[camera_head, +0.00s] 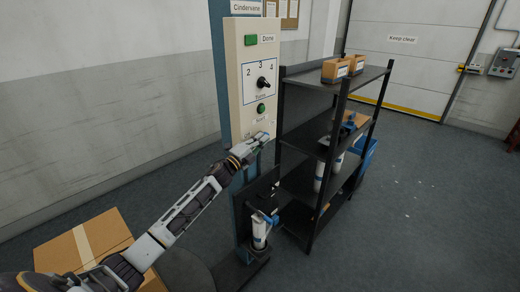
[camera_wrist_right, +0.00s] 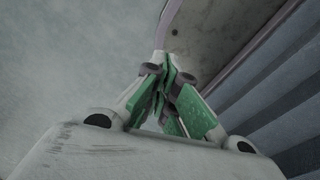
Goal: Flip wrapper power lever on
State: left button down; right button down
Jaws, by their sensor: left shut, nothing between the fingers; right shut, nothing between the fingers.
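The tall cream control panel (camera_head: 233,85) of the wrapper stands at the centre of the head view. It carries a green Done light (camera_head: 251,40), a black dial (camera_head: 263,82) marked 2, 3 and 4, and a green button (camera_head: 261,109). My left gripper (camera_head: 262,139) is shut and empty at the panel's lower part, just below the green button; I cannot tell if it touches the panel. No power lever is clearly visible; the gripper covers that part of the panel. My right gripper (camera_wrist_right: 172,78) is shut and empty in the right wrist view.
A dark shelf rack (camera_head: 312,82) with orange-brown bins (camera_head: 335,70) and white rolls stands right of the panel. A cardboard box (camera_head: 85,245) lies at lower left, near my left arm. A white roll (camera_head: 259,232) stands low below the panel.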

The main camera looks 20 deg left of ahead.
pick_arm(q)
jog(key=shift+w+d+r, duration=0.2)
jog(key=shift+w+r, duration=0.2)
jog(key=shift+w, duration=0.25)
jog(key=shift+w+d+r, duration=0.2)
jog(key=shift+w+r, duration=0.15)
jog(key=shift+w, duration=0.25)
jog(key=shift+s+a, duration=0.1)
dwell(1.3)
